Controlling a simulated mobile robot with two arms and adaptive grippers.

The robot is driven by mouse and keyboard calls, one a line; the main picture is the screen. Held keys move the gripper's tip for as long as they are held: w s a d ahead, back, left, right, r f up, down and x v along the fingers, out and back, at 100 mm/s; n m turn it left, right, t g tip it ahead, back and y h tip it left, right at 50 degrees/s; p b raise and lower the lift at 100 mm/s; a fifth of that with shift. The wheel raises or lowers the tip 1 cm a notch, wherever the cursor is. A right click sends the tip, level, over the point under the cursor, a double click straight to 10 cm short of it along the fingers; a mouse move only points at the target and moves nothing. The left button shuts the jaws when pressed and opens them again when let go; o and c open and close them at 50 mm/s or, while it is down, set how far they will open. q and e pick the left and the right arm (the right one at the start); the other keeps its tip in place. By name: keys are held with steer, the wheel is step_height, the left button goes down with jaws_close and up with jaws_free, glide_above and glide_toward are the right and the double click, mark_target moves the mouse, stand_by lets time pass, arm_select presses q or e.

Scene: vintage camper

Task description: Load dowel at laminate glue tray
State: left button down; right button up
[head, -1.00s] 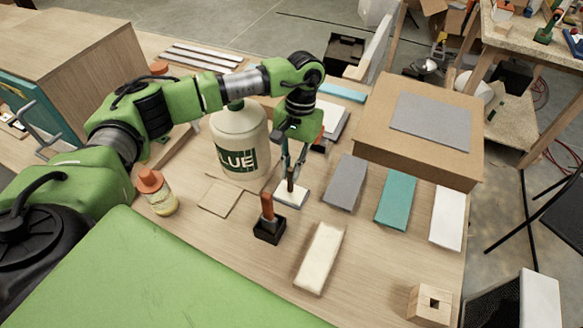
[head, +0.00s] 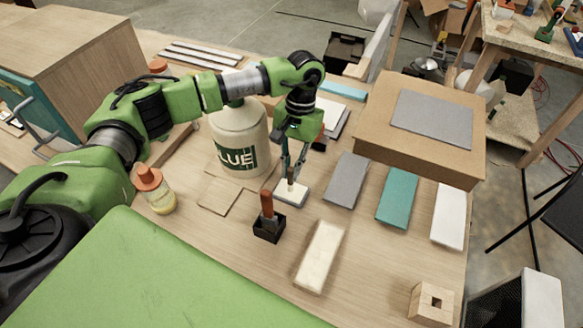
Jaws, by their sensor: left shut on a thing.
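My left gripper (head: 291,170) points down over a small white tray (head: 297,199) in the middle of the bench. It is shut on a thin brown dowel (head: 290,183), which stands roughly upright. The dowel's lower end is at the tray; I cannot tell whether it touches the tray's surface. The fingers hide the dowel's upper part. A big cream glue bottle (head: 240,135) stands just left of the gripper. My right gripper is not in view.
A black holder with a red-handled tool (head: 267,222) stands in front of the tray. Right of it lie a cream block (head: 319,257) and grey (head: 346,180), teal (head: 397,198) and white (head: 448,216) slabs. A cardboard box (head: 375,140) stands behind them. An orange-capped bottle (head: 155,190) is at left.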

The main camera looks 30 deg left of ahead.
arm_select(q)
steer(key=shift+s+f+b, duration=0.1)
steer(key=shift+f+b, duration=0.05)
steer(key=shift+b, duration=0.4)
stand_by(1.7)
steer(key=shift+s+p+v, duration=0.2)
steer(key=shift+p+v, duration=0.15)
steer(key=shift+v, duration=0.55)
steer(key=shift+s+p+v, duration=0.25)
steer(key=shift+p+v, duration=0.1)
steer(key=shift+v, duration=0.85)
steer(key=shift+s+p+v, duration=0.2)
steer(key=shift+p+v, duration=0.15)
steer(key=shift+v, duration=0.9)
steer(key=shift+r, duration=0.35)
